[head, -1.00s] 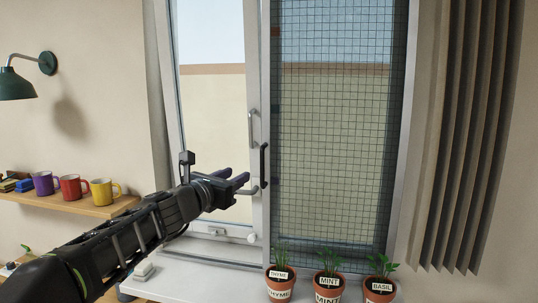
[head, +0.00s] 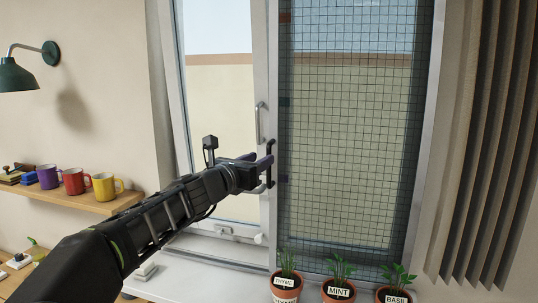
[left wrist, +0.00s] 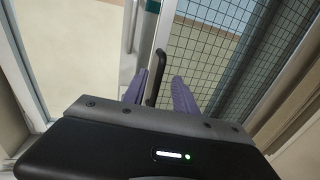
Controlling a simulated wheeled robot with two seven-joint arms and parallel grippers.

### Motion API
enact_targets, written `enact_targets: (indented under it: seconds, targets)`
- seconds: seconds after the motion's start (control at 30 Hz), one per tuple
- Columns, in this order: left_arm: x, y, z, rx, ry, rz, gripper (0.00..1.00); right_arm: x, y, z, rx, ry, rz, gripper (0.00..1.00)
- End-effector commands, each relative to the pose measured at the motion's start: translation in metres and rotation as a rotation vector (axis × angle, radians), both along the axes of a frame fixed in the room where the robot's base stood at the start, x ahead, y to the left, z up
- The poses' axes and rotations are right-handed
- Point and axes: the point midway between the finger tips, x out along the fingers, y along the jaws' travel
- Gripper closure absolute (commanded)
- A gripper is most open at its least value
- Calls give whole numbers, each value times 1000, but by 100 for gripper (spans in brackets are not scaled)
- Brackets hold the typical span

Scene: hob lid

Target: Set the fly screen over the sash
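The fly screen (head: 350,130), a dark mesh panel, stands upright over the right half of the window. Its black handle (head: 271,165) is on its left edge. The sash (head: 220,110) is the glazed left half, with a pale handle (head: 259,122) on its right stile. My left gripper (head: 268,162) is at the black handle. In the left wrist view its purple fingers (left wrist: 158,90) are apart, with the black handle (left wrist: 155,76) between them. Contact cannot be told. My right gripper is not in view.
Potted thyme (head: 286,286), mint (head: 339,289) and basil (head: 395,294) stand on the sill (head: 225,253) below the screen. A shelf (head: 95,201) with several mugs is at the left. A pleated curtain (head: 485,140) hangs at the right.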

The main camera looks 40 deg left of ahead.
Motion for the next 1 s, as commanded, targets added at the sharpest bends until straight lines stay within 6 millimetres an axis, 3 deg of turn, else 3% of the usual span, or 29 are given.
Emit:
enact_targets:
  seconds: [0.3, 0.7, 1.0]
  targets:
    - [48, 7, 0, -1, 2, 0, 66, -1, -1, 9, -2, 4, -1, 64]
    - [57, 8, 0, 0, 0, 0, 66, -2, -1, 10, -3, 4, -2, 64]
    - [57, 8, 0, 0, 0, 0, 90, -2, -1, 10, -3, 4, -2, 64]
